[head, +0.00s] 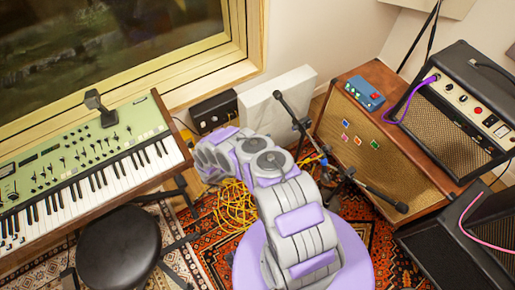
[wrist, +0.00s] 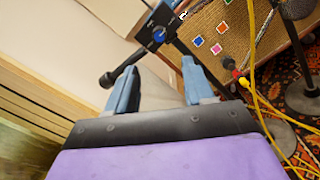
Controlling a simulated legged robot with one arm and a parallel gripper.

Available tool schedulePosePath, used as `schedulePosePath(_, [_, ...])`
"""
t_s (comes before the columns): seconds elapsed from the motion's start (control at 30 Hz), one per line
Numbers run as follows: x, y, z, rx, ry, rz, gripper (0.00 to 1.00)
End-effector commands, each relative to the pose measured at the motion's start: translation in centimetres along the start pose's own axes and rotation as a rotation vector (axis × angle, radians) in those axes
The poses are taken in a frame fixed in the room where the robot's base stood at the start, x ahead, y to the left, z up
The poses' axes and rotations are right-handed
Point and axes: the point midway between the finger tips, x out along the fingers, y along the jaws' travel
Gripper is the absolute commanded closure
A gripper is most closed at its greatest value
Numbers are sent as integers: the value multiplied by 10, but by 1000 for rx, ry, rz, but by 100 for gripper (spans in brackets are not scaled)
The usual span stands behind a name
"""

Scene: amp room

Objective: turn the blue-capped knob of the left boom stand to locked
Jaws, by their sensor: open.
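The blue-capped knob (wrist: 158,35) shows in the wrist view at the joint of a dark boom stand, whose boom (wrist: 129,66) slants down to a black end at the left. A small white mark (wrist: 183,15) sits beside the knob; I cannot read it. My gripper (wrist: 159,68) is open, its two blue-grey fingers apart and empty. The knob appears just beyond the gap between the fingertips, not touched. In the head view a boom stand (head: 297,118) rises behind my arm; my gripper is hidden there.
A second boom (head: 380,194) lies to the right. Yellow cables (head: 235,207) lie on the patterned rug. A wooden speaker cabinet (head: 385,130) and amplifier (head: 460,105) stand at right. A green keyboard (head: 85,160) and black stool (head: 120,248) stand at left.

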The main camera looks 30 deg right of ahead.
Motion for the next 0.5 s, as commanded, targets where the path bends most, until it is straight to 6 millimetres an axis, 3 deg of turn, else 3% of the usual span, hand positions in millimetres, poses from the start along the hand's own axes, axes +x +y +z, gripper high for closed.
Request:
schedulePosePath(0.2, [-37,0,-2,1,0,2,48])
schedulePosePath(0.5, [-52,0,-1,-1,0,0,48])
